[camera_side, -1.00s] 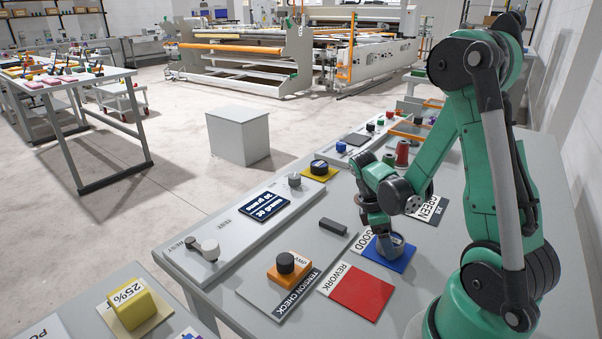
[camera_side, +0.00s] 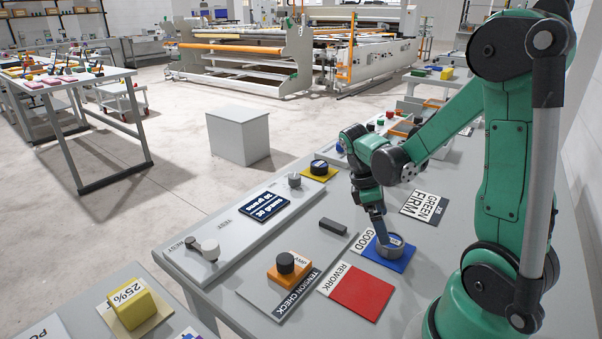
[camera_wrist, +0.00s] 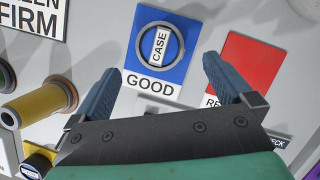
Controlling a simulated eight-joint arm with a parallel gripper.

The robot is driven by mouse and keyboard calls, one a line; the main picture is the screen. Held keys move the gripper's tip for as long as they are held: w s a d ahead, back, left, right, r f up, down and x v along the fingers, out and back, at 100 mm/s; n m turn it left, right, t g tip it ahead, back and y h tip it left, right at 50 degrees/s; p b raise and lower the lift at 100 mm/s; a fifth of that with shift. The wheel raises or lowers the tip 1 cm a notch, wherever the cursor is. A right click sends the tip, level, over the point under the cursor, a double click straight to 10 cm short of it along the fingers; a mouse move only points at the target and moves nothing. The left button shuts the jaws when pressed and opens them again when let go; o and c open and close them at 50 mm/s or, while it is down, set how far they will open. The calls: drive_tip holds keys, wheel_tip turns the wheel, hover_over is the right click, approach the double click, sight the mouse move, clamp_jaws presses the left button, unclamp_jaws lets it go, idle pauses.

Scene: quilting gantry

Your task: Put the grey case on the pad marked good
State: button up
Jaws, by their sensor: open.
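The grey case (camera_side: 397,247) is a round grey piece. It rests on the blue pad marked GOOD (camera_side: 393,264). In the wrist view the case (camera_wrist: 174,47) shows as a grey ring with a CASE label across it, wholly within the blue part of the pad (camera_wrist: 137,67). My gripper (camera_side: 382,233) is just above the case in the side view, and its finger partly hides the case there. In the wrist view my gripper (camera_wrist: 161,67) has its two blue fingers wide apart, with nothing between them and clear of the case.
A red REWORK pad (camera_side: 360,293) lies beside the good pad. An orange block with a dark knob (camera_side: 284,269) sits on the tension check plate. A dark bar (camera_side: 333,226) and a GREEN FIRM card (camera_side: 425,207) lie nearby. Spools (camera_wrist: 40,105) stand left in the wrist view.

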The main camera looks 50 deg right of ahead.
drive_tip(key=v, duration=0.7)
drive_tip(key=w+a+r+m+t+y, duration=0.1)
drive_tip(key=w+a+m+t, duration=0.1)
drive_tip(key=a+t, duration=0.3)
drive_tip(key=w+a+m+t+y, duration=0.1)
drive_tip(key=w+a+m+t, duration=0.1)
drive_tip(key=a+t, duration=0.4)
drive_tip(key=a+m, duration=0.1)
drive_tip(key=a, duration=0.2)
drive_tip(key=shift+w+a+r, duration=0.35)
drive_tip(key=shift+a+r, duration=0.05)
